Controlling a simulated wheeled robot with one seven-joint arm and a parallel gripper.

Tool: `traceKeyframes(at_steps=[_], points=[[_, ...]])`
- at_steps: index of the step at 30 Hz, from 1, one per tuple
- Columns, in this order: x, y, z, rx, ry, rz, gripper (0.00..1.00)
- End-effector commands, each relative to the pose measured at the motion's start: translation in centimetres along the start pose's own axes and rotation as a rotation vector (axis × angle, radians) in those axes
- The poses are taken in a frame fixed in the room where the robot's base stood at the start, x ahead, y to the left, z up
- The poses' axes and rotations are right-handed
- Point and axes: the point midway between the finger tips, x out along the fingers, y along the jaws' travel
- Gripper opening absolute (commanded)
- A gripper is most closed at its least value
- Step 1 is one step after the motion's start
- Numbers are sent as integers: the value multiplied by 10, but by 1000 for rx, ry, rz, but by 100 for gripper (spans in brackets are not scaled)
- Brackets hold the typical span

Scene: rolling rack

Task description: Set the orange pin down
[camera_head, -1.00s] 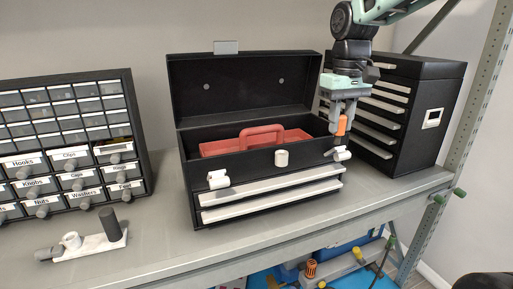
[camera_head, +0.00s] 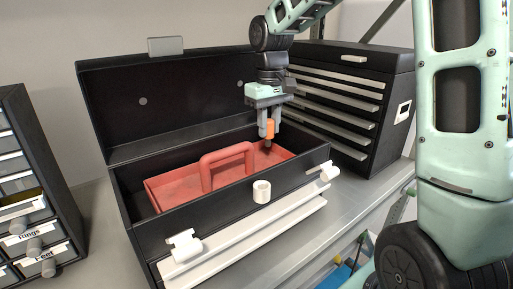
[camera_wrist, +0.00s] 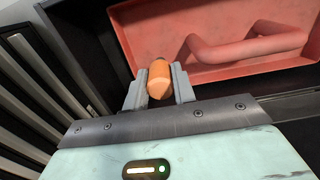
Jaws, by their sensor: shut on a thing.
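The orange pin (camera_head: 270,129) is held upright between the fingers of my gripper (camera_head: 269,126), with a dark lower end pointing down. In the head view it hangs over the right part of the red tray (camera_head: 170,190) inside the open black toolbox. In the wrist view the pin (camera_wrist: 160,80) sits between the grey fingertips of my gripper (camera_wrist: 159,88), beside the red tray (camera_wrist: 245,66) and its handle. The pin's lower tip looks close to the tray, but I cannot tell whether it touches.
The black toolbox (camera_head: 200,229) has its lid raised behind the tray. A black drawer cabinet (camera_head: 375,75) stands close on the right. A labelled parts cabinet (camera_head: 35,150) is at the left. Bare shelf (camera_head: 345,205) shows at the toolbox's right front.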

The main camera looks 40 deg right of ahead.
Motion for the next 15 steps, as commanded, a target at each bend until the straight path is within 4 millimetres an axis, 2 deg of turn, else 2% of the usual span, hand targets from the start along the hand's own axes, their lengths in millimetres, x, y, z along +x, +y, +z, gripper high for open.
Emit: traceKeyframes(at_steps=[12,15], points=[[49,0,0,-2,-4,-1,0],[54,-1,0,-2,0,0,0]])
